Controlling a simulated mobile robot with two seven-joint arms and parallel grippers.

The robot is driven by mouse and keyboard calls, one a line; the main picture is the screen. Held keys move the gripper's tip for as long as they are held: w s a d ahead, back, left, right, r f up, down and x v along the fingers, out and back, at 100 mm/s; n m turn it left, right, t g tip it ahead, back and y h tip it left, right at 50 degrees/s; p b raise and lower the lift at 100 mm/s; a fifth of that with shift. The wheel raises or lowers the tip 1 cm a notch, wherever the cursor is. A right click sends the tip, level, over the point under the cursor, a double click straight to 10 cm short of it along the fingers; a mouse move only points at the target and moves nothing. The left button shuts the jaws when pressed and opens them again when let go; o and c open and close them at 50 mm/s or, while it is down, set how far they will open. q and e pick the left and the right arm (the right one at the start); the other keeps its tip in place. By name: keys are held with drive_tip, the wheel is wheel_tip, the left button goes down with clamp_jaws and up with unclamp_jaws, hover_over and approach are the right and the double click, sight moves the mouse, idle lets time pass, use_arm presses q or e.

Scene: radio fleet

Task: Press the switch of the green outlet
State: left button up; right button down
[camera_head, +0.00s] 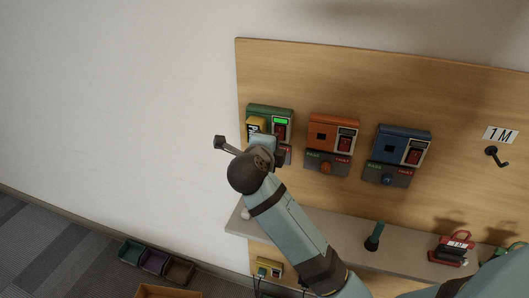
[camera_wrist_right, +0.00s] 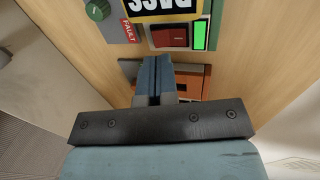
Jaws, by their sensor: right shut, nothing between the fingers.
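The green outlet (camera_head: 262,108) is the leftmost of three outlets on the wooden board. A yellow-framed block (camera_head: 256,124) reading PASS sits in it; its edge also shows in the right wrist view (camera_wrist_right: 165,16). Beside it are a lit green indicator (camera_head: 281,121) and a red switch (camera_head: 280,132). In the right wrist view, the red switch (camera_wrist_right: 168,38) lies just beyond the fingertips, beside the lit indicator (camera_wrist_right: 200,35). My right gripper (camera_wrist_right: 157,60) is shut and empty; I cannot tell whether it touches the outlet. It partly covers the outlet in the head view (camera_head: 264,139). My left gripper is not in view.
An orange outlet (camera_head: 325,122) and a blue outlet (camera_head: 394,134) are to the right. A shelf (camera_head: 340,240) below holds a dark green object (camera_head: 374,236) and a red one (camera_head: 452,248). Small bins (camera_head: 155,262) stand at lower left.

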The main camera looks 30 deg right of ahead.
drive_tip(key=shift+x, duration=2.3)
drive_tip(key=shift+w+d+t+h, duration=0.1)
drive_tip(key=shift+d+t+h, duration=0.15)
drive_tip(key=shift+t+h, duration=0.35)
